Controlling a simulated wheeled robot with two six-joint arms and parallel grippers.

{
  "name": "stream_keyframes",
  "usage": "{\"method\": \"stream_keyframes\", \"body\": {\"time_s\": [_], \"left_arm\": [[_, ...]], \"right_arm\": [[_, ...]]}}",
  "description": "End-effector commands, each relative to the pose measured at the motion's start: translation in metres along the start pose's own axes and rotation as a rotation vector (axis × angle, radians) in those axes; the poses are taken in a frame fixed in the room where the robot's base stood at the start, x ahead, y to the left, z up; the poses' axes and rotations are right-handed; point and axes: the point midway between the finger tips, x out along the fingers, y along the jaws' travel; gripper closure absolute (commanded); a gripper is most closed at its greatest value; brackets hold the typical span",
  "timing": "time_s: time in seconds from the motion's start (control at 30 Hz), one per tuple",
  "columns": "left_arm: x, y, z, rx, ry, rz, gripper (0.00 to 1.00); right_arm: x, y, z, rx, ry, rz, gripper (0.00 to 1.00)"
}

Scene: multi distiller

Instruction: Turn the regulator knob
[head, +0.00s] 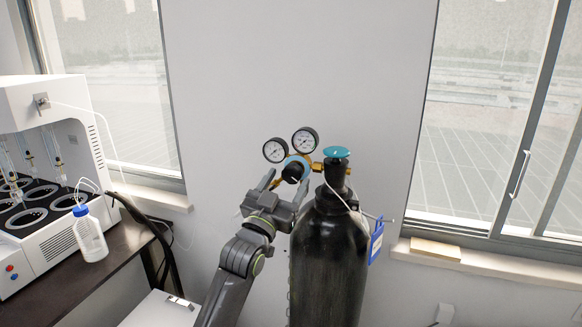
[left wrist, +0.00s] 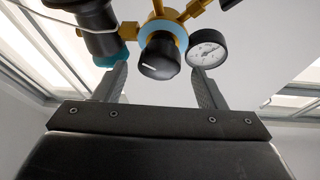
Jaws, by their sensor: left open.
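The black regulator knob (head: 293,172) sits on the brass regulator at the neck of a dark gas cylinder (head: 328,255). In the left wrist view the knob (left wrist: 160,57) has a white mark and a blue ring behind it. My left gripper (head: 286,184) is open just below and in front of the knob. In the left wrist view its fingers (left wrist: 158,85) are spread, with the knob between and beyond them; no contact is visible. Two round gauges (head: 290,145) stand above the knob. A blue-topped cylinder valve (head: 337,153) is to its right. My right gripper is not visible.
A white distiller (head: 45,170) and a blue-capped bottle (head: 89,235) stand on a dark table at left. A blue tag (head: 376,241) hangs on the cylinder's right side. The wall is close behind the regulator. Windows flank it.

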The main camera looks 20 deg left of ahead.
Motion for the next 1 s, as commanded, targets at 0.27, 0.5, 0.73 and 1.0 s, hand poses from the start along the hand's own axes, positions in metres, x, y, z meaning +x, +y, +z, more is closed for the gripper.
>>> {"method": "stream_keyframes", "body": {"time_s": [0.27, 0.5, 0.73, 1.0], "left_arm": [[0.028, 0.0, -0.001, -0.001, -0.001, 0.0, 0.35], [0.032, 0.0, 0.0, 0.0, 0.0, 0.0, 0.35], [0.032, 0.0, 0.0, 0.0, 0.0, 0.0, 0.47], [0.032, 0.0, 0.0, 0.0, -0.001, 0.0, 0.8]], "right_arm": [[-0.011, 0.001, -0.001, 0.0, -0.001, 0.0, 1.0], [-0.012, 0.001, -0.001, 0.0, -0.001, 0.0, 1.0], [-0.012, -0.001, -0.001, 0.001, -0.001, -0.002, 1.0], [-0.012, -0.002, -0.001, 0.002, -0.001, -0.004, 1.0]]}}
